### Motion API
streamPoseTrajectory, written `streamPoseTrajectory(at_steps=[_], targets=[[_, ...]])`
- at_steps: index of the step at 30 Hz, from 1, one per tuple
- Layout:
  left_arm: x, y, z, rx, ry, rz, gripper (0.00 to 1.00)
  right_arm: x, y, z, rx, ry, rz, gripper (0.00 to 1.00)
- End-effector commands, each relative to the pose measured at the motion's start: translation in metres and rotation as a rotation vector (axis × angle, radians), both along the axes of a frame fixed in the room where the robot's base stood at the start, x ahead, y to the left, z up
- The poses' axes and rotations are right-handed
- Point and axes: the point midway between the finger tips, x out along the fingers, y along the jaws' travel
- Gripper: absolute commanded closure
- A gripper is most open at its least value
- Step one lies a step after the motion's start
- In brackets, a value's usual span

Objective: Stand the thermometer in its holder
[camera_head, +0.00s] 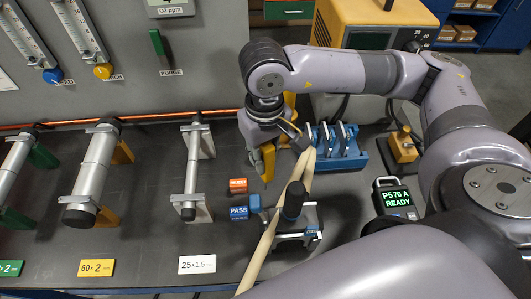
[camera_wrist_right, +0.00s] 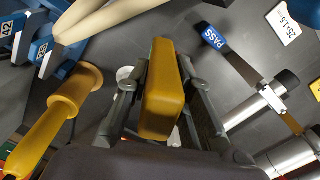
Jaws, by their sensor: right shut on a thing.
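My right gripper (camera_head: 263,150) hangs above the dark bench, left of a blue rack. It is shut on a yellow block-like body, which I take for the thermometer (camera_head: 268,162). In the right wrist view the yellow body (camera_wrist_right: 163,90) sits between both fingers (camera_wrist_right: 165,115), clear of other things. A yellow flanged cylinder (camera_wrist_right: 62,115) shows at the left of the wrist view. I cannot tell which is the holder. My left gripper is out of view.
The blue rack (camera_head: 350,160) holds several metal pieces. Pale rods (camera_head: 265,245) slant up past a dark clamp (camera_head: 296,220). A blue PASS block (camera_head: 238,212) and red block (camera_head: 238,185) lie nearby. A green-lit display (camera_head: 395,198) stands right.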

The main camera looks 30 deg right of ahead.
Motion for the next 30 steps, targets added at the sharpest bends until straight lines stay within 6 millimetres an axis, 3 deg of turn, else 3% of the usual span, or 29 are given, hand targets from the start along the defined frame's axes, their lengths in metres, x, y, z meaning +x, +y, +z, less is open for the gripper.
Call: streamPoseTrajectory(at_steps=[3,5,17,24,30], targets=[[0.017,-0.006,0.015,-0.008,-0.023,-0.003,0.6,0.013,-0.004,0.017,-0.002,-0.004,-0.047,1.0],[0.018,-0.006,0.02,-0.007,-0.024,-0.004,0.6,0.02,-0.006,0.024,-0.004,-0.005,-0.071,1.0],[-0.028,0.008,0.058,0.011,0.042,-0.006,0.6,0.07,-0.026,0.08,-0.008,-0.008,-0.28,1.0],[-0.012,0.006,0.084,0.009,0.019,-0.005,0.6,0.1,-0.041,0.116,-0.003,-0.003,-0.42,1.0],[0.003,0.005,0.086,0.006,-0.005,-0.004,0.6,0.106,-0.045,0.117,-0.003,0.0,-0.451,1.0]])
